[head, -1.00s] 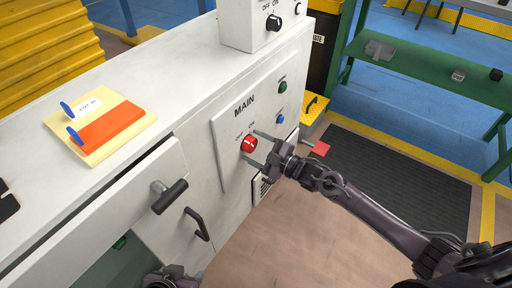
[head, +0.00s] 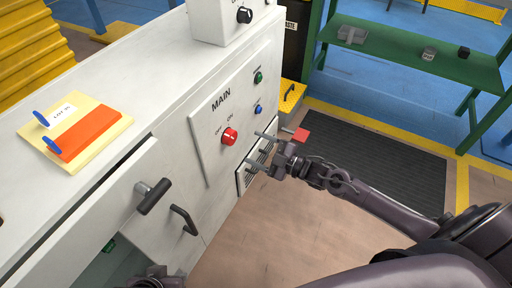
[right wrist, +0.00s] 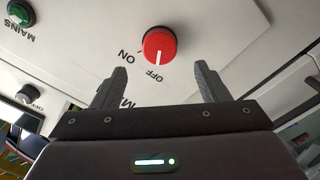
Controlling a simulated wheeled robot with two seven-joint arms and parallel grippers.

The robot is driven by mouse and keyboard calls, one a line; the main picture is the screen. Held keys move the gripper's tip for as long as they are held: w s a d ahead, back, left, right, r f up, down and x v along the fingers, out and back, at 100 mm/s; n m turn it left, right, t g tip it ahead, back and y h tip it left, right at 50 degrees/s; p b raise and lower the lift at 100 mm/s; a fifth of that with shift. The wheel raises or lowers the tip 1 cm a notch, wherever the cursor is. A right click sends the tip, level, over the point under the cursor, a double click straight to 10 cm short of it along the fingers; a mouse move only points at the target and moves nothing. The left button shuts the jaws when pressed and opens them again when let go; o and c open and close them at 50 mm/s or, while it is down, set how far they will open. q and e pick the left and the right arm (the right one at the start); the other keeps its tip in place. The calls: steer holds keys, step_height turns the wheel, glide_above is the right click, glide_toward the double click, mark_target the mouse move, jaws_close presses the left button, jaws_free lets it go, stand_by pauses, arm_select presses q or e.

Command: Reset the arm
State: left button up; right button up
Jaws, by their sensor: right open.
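A white cabinet (head: 165,100) carries a panel marked MAIN with a red round knob (head: 230,136) between OFF and ON labels. In the right wrist view the knob (right wrist: 159,45) has its white line toward the OFF label. My right gripper (head: 257,150) is open and empty, in front of the cabinet, just right of and below the knob and apart from it. Its two fingers (right wrist: 160,85) also show spread in the right wrist view. A dark part of my left arm shows at the bottom edge; its fingers cannot be made out.
A green button (head: 258,77) and a blue button (head: 258,109) sit on the panel. A black T-handle (head: 153,197) and a bar handle (head: 184,219) stick out lower left. A green bench (head: 430,65) and dark floor mat (head: 375,160) lie right. Brown floor is open.

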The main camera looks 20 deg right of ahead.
arm_select(q)
steer(key=shift+d, duration=0.15)
